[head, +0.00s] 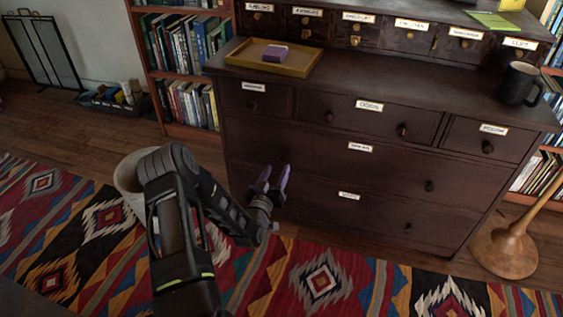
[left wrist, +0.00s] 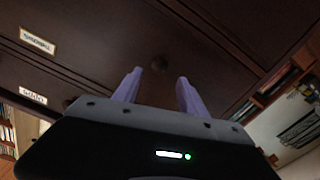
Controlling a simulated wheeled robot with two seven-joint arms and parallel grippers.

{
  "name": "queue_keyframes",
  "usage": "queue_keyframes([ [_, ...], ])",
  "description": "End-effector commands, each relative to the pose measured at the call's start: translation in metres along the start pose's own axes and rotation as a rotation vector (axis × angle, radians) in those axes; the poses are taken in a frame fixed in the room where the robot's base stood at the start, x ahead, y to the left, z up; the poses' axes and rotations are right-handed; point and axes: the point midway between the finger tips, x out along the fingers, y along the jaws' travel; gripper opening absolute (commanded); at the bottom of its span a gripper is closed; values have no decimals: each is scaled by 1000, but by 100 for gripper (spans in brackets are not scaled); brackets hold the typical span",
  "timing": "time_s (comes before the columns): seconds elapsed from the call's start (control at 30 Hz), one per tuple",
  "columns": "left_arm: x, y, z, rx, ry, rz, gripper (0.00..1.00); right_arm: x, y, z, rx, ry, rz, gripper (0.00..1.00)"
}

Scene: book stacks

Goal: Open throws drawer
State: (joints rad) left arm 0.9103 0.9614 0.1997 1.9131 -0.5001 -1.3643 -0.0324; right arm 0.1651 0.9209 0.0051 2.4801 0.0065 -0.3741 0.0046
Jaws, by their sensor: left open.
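The dark wooden dresser (head: 300,148) has three small drawers above two wide ones, with white labels and round knobs. The labels on the middle wide drawer (head: 395,165) and bottom wide drawer (head: 375,212) are too small to read surely, so I cannot tell which is the throws drawer. My left gripper (head: 275,179) is open and empty before the dresser's lower left front, its purple fingers pointing at it. My right gripper is out of view.
A tray (head: 300,67) with a purple box (head: 275,53) and a black mug (head: 520,84) stand on the dresser. A pale bin (head: 128,182) is beside my left arm. A wooden stand base (head: 505,250) is at right. The patterned rug (head: 330,285) lies in front.

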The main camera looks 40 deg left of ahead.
Motion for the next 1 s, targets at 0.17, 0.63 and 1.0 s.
queue_keyframes([
  [0.17, 29, 0, 2, -2, 3, 1, 49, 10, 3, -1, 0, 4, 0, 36],
  [0.63, 56, 1, 0, -2, -1, 1, 49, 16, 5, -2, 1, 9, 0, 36],
  [1.0, 55, 1, 0, -2, 0, 0, 24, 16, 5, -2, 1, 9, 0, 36],
])
